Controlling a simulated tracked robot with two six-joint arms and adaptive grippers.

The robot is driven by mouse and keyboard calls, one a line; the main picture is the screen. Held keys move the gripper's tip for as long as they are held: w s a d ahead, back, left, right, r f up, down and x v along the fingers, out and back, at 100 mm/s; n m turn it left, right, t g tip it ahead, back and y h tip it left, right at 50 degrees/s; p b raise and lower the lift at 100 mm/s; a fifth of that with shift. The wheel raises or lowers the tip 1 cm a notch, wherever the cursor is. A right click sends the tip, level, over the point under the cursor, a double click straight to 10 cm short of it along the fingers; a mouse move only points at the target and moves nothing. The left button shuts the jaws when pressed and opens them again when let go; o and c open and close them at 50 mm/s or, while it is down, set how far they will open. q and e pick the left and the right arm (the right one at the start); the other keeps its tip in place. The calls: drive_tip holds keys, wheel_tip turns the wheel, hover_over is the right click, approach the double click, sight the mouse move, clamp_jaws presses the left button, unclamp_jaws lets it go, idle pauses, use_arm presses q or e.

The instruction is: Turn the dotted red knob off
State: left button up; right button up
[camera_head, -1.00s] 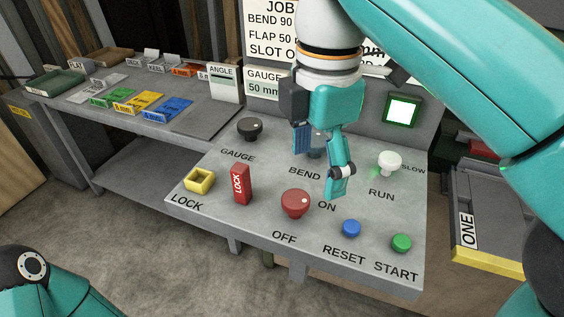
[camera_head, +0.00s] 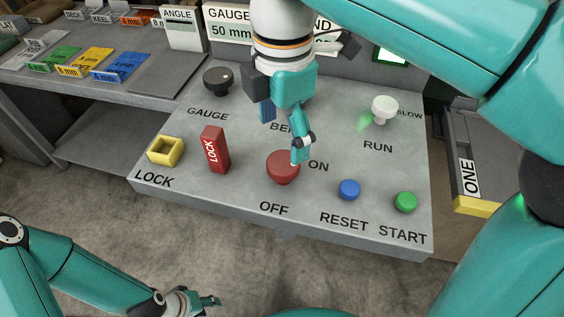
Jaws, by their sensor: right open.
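The red knob (camera_head: 281,170) sits on the grey control panel (camera_head: 235,205), between the OFF label in front of it and the ON label to its right. Its dot cannot be made out now; a fingertip covers part of its upper right. My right gripper (camera_head: 283,132) is open, reaching down from above. One finger is at the knob's upper right edge, the other is behind it; whether they touch it I cannot tell. My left gripper (camera_head: 206,302) is low in front of the panel, away from the knob, its opening unclear.
A red LOCK block (camera_head: 214,150) and a yellow square socket (camera_head: 166,151) stand left of the knob. A blue RESET button (camera_head: 349,189) and green START button (camera_head: 405,202) are to the right.

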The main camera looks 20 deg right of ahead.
sight(283, 162)
wheel_tip(283, 162, down, 7)
drive_tip(key=shift+r+b, duration=0.15)
drive_tip(key=shift+b, duration=0.35)
